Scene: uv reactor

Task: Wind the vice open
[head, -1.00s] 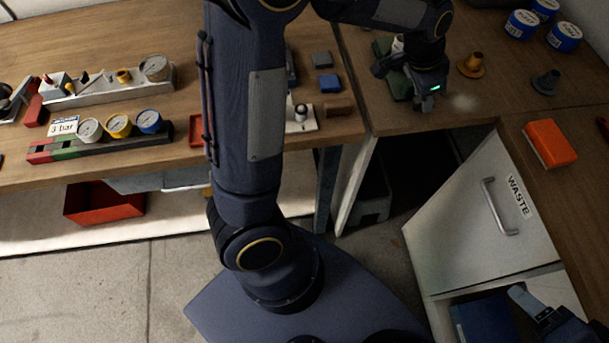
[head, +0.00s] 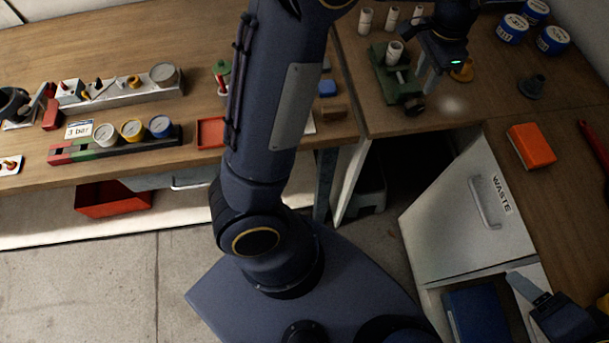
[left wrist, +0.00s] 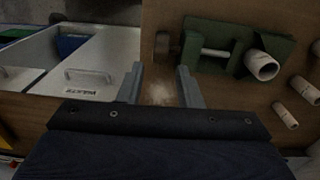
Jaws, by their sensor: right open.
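The green vice (head: 384,68) sits on the back bench with a white tube (head: 394,52) standing in it. Its dark round knob (head: 413,106) is at the near end. In the left wrist view the vice (left wrist: 200,32) lies beyond my fingers, with its screw rod and knob (left wrist: 163,45) in sight. My left gripper (head: 430,87) is open and empty, with its fingers to the right of the vice, apart from the knob. In the left wrist view the left gripper (left wrist: 160,85) has only bare bench between its fingers. My right gripper (head: 530,290) is open at lower right, away from the vice.
White tubes (head: 366,20) stand behind the vice. A brass funnel-like part (head: 462,71), a dark one (head: 533,86) and blue-labelled tins (head: 552,40) stand to its right. An orange box (head: 531,145) lies on the right bench. The white waste cabinet (head: 465,200) stands below.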

